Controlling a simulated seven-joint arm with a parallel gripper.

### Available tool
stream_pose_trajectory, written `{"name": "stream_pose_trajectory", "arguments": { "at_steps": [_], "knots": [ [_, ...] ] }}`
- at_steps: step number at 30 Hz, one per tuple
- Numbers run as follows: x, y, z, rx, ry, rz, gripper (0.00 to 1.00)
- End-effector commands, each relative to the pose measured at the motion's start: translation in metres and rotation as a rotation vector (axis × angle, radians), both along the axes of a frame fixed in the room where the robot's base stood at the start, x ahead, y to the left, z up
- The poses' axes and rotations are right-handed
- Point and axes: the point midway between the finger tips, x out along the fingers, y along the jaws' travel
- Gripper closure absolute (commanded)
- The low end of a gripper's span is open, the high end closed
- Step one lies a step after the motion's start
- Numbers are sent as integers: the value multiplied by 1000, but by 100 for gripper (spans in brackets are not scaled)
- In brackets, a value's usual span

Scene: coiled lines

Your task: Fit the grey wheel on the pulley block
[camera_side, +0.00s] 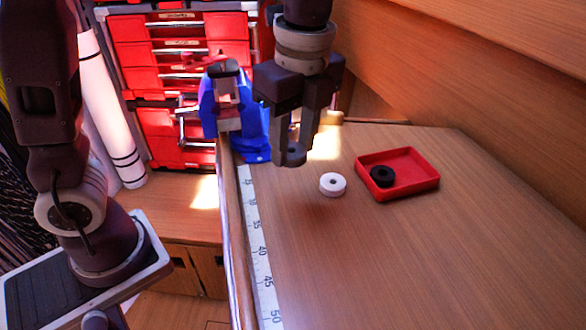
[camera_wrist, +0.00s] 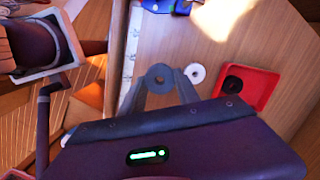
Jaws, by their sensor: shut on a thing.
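My gripper (camera_side: 294,155) is shut on the grey wheel (camera_wrist: 159,78) and holds it above the table. The wheel shows between the fingertips in both views, with its round hole facing the wrist camera. A blue vise (camera_side: 255,135) stands at the table's left edge, behind and to the left of my gripper. A greyish upright part (camera_side: 229,118) shows at the vise's jaws; I cannot tell whether it is the pulley block. In the wrist view only a bit of blue (camera_wrist: 168,6) shows at the top edge.
A white wheel (camera_side: 333,190) lies on the table (camera_side: 400,260) to the right of my gripper. A red tray (camera_side: 416,183) beyond it holds a black wheel (camera_side: 382,176). A measuring strip (camera_side: 262,265) runs along the left edge. A red drawer cabinet (camera_side: 135,55) stands behind. The front table is clear.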

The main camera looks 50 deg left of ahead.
Motion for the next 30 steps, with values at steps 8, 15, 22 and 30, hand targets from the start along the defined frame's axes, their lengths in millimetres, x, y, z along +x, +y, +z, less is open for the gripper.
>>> {"name": "stream_pose_trajectory", "arguments": {
  "at_steps": [8,15,22,30],
  "knots": [
    [34,28,31,-16,-2,429,100],
    [71,76,52,-20,-2,1017,100],
    [85,122,75,-9,-3,1322,100],
    [68,159,107,-12,-7,1052,100]
  ]
}}
